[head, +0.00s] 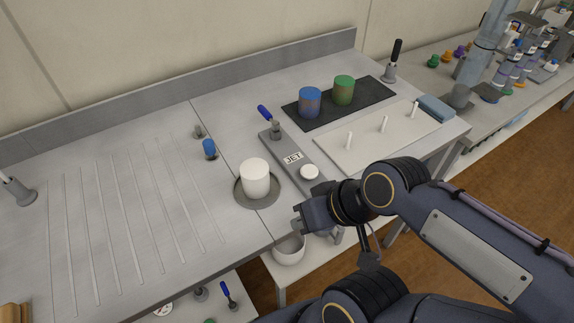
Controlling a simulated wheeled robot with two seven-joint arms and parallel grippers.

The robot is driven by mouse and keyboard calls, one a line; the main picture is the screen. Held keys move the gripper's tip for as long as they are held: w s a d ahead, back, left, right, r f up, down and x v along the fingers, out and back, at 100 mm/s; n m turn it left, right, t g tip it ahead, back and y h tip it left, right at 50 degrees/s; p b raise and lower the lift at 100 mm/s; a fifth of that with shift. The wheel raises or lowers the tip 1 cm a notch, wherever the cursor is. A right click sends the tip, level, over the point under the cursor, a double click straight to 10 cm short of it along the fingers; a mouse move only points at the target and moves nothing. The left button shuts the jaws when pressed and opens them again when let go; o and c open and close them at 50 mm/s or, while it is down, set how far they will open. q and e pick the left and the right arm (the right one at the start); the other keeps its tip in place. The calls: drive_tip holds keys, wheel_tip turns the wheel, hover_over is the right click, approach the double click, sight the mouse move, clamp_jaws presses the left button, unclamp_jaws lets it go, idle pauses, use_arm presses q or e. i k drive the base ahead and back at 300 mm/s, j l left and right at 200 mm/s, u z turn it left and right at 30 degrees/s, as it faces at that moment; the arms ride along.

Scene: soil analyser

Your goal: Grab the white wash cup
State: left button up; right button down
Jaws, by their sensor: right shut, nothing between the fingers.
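The white wash cup (255,178) stands upright on a round grey disc (271,197) near the front edge of the steel bench. My right gripper (298,224) is shut and empty. In the picture it is to the lower right of the cup, near the bench's front edge and apart from the cup. My left gripper is not in view.
A grey plate marked JET (293,158) with a white button (310,171) lies right of the cup. Behind are a blue cup (309,102) and a green cup (343,90) on a dark mat. A white bowl (289,250) sits below the bench edge.

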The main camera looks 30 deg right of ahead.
sight(254, 171)
drive_tip(key=z, duration=0.85)
drive_tip(key=l+u, duration=0.3)
drive_tip(key=u, duration=0.15)
drive_tip(key=l+u, duration=0.45)
drive_tip(key=k+l+u, duration=0.1)
drive_tip(key=u, duration=0.35)
drive_tip(key=l, duration=0.1)
